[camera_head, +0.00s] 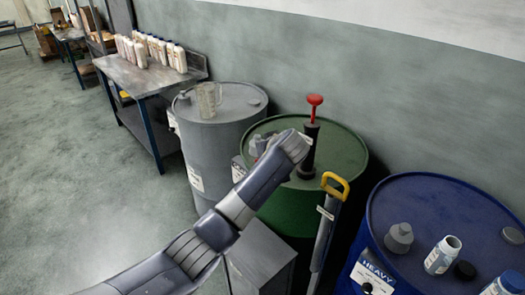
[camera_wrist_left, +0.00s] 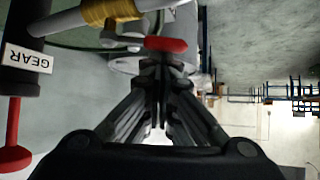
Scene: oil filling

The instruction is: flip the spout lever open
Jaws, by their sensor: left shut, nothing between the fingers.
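In the left wrist view a red lever (camera_wrist_left: 166,44) lies across the picture just beyond my left gripper. A grey spout pipe (camera_wrist_left: 65,20) with a brass-coloured band (camera_wrist_left: 112,9) runs from the dark pump body, labelled GEAR (camera_wrist_left: 28,60). My left gripper (camera_wrist_left: 162,68) is shut and empty, its tips close to the lever; I cannot tell whether they touch. In the head view the black pump (camera_head: 310,148) with its red top handle (camera_head: 314,100) stands on the green drum (camera_head: 345,150). My arm largely hides the spout and fingers there. My right gripper is not in view.
A grey drum (camera_head: 232,103) with a clear jug (camera_head: 208,100) stands left of the green one. A blue drum (camera_head: 430,200) with a white bottle (camera_head: 442,255) stands at right. A yellow-handled grey post (camera_head: 325,225) rises in front. Open floor lies at left.

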